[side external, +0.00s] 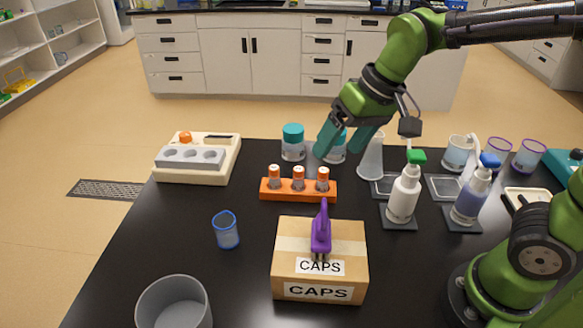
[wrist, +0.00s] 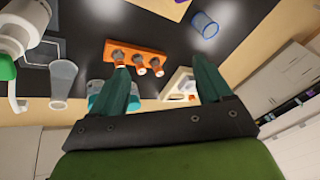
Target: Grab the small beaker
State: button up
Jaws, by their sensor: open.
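A small blue-rimmed clear beaker (side external: 226,230) stands upright on the black table, left of the cardboard box. It also shows near the top of the wrist view (wrist: 205,25), right of the orange rack. My gripper (side external: 338,152) is open and empty above the back of the table, behind the orange rack and well away from the beaker. Its two teal fingers are spread apart in the wrist view (wrist: 161,64). The fingers partly hide a teal-lidded jar (side external: 335,154).
The orange rack (side external: 298,190) holds three capped vials. A cardboard CAPS box (side external: 320,262) carries a purple tool (side external: 321,232). A grey container (side external: 174,303) stands at front left, a grey-topped device (side external: 228,172) at back left. Bottles (side external: 403,197) stand at right. Table around the beaker is clear.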

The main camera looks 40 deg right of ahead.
jog(key=w+a+f+n+g, duration=0.1)
jog(key=w+a+f+g, duration=0.1)
jog(key=w+a, duration=0.55)
jog(key=g+h, duration=0.2)
jog(key=h, duration=0.1)
send_over(225, 225)
jog(key=s, duration=0.1)
notch_tip(225, 225, down, 2)
jog(key=shift+s+a+f, duration=0.1)
jog(key=shift+s+f, duration=0.05)
jog(key=shift+f, duration=2.7)
jog(key=shift+s+a+f, duration=0.1)
jog(key=shift+a+f, duration=0.05)
jog(key=shift+f, duration=2.75)
jog(key=shift+s+a+f, duration=0.1)
jog(key=shift+s+f, duration=0.05)
jog(key=shift+f, duration=2.7)
